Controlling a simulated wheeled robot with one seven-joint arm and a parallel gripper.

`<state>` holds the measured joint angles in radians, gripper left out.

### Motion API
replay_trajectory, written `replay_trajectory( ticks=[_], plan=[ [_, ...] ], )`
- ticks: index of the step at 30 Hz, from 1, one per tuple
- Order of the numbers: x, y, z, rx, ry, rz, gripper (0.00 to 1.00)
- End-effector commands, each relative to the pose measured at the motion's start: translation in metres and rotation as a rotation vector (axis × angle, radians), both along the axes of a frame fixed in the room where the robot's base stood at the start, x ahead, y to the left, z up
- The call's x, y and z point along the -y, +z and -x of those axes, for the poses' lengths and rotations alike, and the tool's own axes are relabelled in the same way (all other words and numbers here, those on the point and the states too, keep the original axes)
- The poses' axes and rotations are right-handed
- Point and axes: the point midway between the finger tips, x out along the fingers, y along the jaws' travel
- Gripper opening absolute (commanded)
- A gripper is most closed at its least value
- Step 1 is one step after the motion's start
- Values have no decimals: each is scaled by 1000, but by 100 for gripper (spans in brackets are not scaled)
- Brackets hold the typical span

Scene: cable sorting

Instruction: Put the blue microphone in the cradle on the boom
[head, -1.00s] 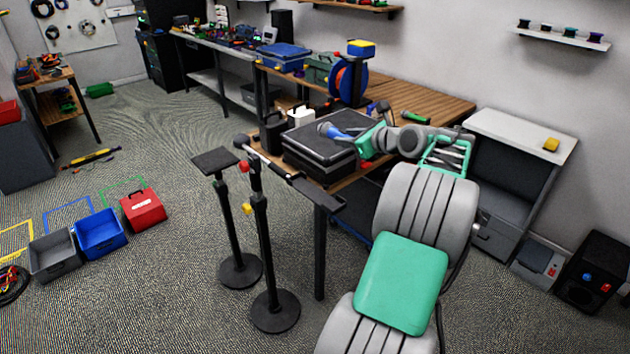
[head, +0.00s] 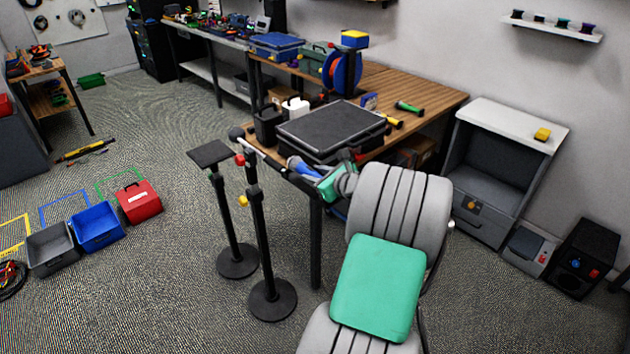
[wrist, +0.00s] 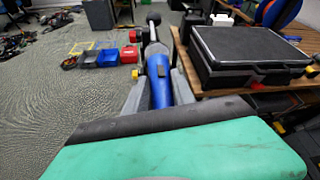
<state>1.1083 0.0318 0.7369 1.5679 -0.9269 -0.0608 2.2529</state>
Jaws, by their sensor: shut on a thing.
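The blue microphone (head: 302,168) is in my gripper, its head pointing away from me toward the boom stand. In the wrist view the blue body (wrist: 182,88) lies between the grey fingers of my gripper (wrist: 160,88), which are shut on it. In the head view my gripper (head: 318,176) is at the table's front corner, beside the near end of the boom. The boom (head: 262,154) runs from the stand with the red knob (head: 240,160) toward my gripper; it also shows ahead in the wrist view (wrist: 154,46). I cannot make out the cradle, hidden around the microphone and gripper.
A black case (head: 332,128) lies on the wooden table (head: 440,97) right of my gripper. A second stand with a flat top (head: 210,153) is left of the boom stand.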

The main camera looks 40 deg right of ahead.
Motion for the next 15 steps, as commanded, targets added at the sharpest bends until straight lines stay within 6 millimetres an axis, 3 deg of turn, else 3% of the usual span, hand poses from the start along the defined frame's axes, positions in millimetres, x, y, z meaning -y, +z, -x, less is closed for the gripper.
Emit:
replay_trajectory(
  ticks=[4, 13, 14, 15],
  plan=[
    [1, -23, 0, 1, -2, -2, 0],
    [2, -29, 0, 2, 0, 0, 0],
    [1, -30, 0, 0, 0, -1, 31],
    [2, -29, 0, 0, 0, -1, 35]
  ],
)
